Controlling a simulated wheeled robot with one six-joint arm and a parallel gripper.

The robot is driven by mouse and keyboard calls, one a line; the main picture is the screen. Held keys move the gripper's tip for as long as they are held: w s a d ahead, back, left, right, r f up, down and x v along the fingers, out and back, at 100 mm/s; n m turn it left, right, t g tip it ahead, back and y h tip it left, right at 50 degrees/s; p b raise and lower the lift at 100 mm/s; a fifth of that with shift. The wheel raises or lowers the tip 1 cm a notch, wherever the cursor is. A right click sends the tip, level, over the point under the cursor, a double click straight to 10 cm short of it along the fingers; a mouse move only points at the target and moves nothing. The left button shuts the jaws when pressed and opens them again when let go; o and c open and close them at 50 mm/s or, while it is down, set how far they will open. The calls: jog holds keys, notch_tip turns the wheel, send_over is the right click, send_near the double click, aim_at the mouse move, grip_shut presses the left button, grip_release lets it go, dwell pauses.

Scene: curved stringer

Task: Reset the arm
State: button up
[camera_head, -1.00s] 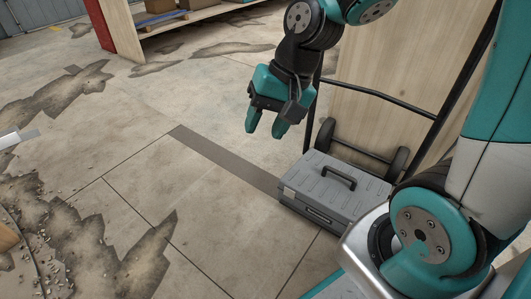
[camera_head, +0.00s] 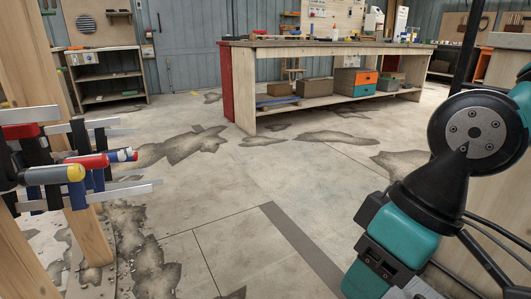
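My arm stands at the right of the head view, teal and black, with a round grey joint cover facing me. My gripper (camera_head: 385,262) hangs at its lower end near the bottom edge, in front of the concrete floor. Only its teal and black body shows clearly. The fingertips are hard to make out here, so I cannot tell whether it is open or shut. I see nothing held in it.
A long wooden workbench (camera_head: 330,44) with a red end panel stands at the back. A black tubular frame (camera_head: 490,262) is beside the arm. The middle floor is clear.

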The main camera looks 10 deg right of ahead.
notch_tip(320, 180, up, 45)
jog(key=p, duration=4.3)
